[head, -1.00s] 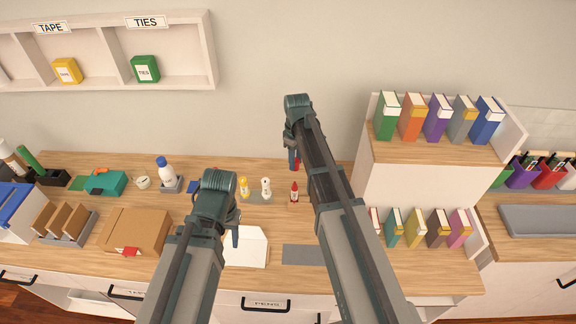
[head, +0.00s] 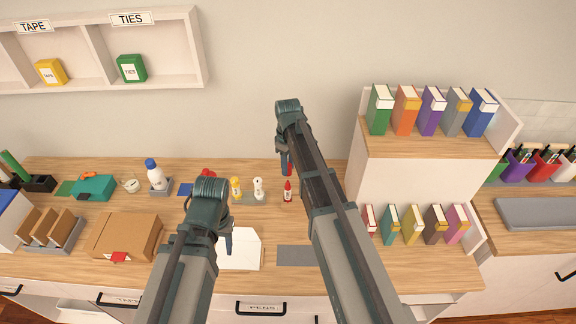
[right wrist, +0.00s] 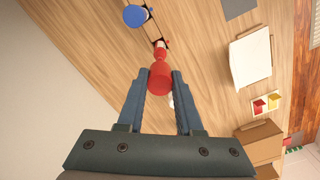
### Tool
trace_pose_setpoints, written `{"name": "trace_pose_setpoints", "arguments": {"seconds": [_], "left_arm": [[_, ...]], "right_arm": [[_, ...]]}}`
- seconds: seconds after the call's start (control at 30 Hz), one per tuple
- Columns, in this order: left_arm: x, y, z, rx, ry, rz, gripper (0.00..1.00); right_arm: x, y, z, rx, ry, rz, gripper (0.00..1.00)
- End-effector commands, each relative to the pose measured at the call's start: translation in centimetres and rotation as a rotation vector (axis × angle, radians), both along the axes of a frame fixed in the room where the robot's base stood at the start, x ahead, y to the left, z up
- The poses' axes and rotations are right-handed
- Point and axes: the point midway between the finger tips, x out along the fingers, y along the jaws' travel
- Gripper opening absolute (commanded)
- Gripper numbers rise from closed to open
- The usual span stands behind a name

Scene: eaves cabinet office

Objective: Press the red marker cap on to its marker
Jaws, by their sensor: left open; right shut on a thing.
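My right gripper (head: 285,162) is shut on a red cylindrical cap (right wrist: 160,78), held between its two fingertips in the right wrist view. A small red-and-white upright item (head: 288,191), which looks like the marker, stands on the counter just below this gripper in the head view. In the right wrist view a smaller red piece (right wrist: 159,49) shows just beyond the cap; I cannot tell whether they touch. My left gripper (head: 229,240) is open over the front of the counter, beside a white box-like item, its fingers partly hidden by the arm.
Yellow (head: 236,188) and white (head: 258,187) small bottles stand left of the red item. A white box-like item (head: 241,250) and a grey mat (head: 295,255) lie in front. A book shelf (head: 425,150) stands close on the right. A brown carton (head: 125,236) lies at left.

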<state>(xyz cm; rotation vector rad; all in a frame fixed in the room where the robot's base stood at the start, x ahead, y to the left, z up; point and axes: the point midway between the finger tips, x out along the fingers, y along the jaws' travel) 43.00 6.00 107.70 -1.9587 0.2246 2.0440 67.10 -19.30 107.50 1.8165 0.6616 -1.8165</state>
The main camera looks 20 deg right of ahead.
Motion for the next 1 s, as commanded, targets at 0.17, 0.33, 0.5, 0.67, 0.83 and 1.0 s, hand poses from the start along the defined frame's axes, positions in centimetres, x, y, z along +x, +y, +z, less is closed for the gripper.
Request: {"name": "trace_pose_setpoints", "arguments": {"seconds": [0.17,0.33,0.5,0.67,0.83,1.0], "left_arm": [[0.0,0.0,-2.0,0.001,0.000,-0.004,0.50],[0.0,0.0,-2.4,0.001,0.000,-0.006,0.50],[0.0,0.0,-2.3,0.001,0.000,-0.006,0.50],[0.0,0.0,-2.3,0.001,0.000,-0.006,0.50],[0.0,0.0,-2.3,0.001,0.000,-0.005,0.50],[0.0,0.0,-2.3,0.001,0.000,-0.005,0.50]], "right_arm": [[0.0,0.0,-1.9,0.000,0.000,0.000,0.00],[0.0,0.0,-2.4,0.000,0.000,0.000,0.00],[0.0,0.0,-2.3,0.000,0.000,0.000,0.00],[0.0,0.0,-2.3,0.000,0.000,0.000,0.00],[0.0,0.0,-2.3,0.000,0.000,0.000,0.00],[0.0,0.0,-2.3,0.000,0.000,0.000,0.00]]}}
